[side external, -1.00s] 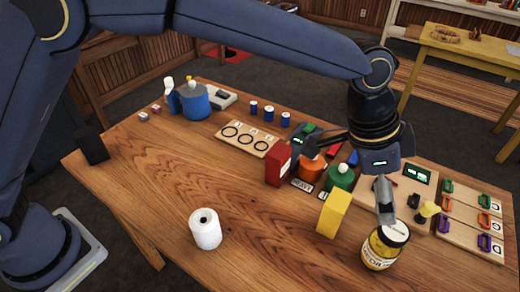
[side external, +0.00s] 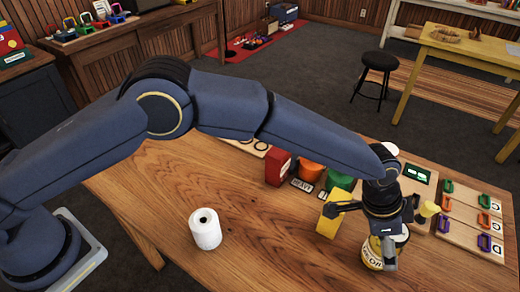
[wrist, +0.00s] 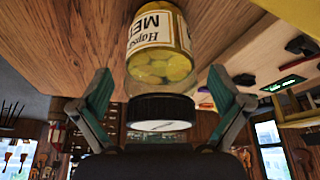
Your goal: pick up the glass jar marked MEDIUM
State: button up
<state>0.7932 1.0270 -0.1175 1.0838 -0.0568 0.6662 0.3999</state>
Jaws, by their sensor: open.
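The glass jar has a black lid, a pale label and yellow-green round slices inside. It stands near the front right of the table in the side view (side external: 372,254), partly hidden by my gripper. In the wrist view the jar (wrist: 158,66) shows part of its label, with letters beginning "ME". My gripper (side external: 364,236) is over the jar, pointing down. In the wrist view my gripper (wrist: 160,92) is open, with one finger on each side of the jar and visible gaps to both. The lid is close to the palm.
A yellow block (side external: 329,222) stands just left of the jar, close to one finger. A white roll (side external: 206,230) stands left. The table's front left is clear.

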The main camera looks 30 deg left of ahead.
jog(key=shift+d+f, duration=0.1)
jog(key=shift+f, duration=0.1)
jog(key=shift+w, duration=0.1)
jog(key=c, duration=1.5)
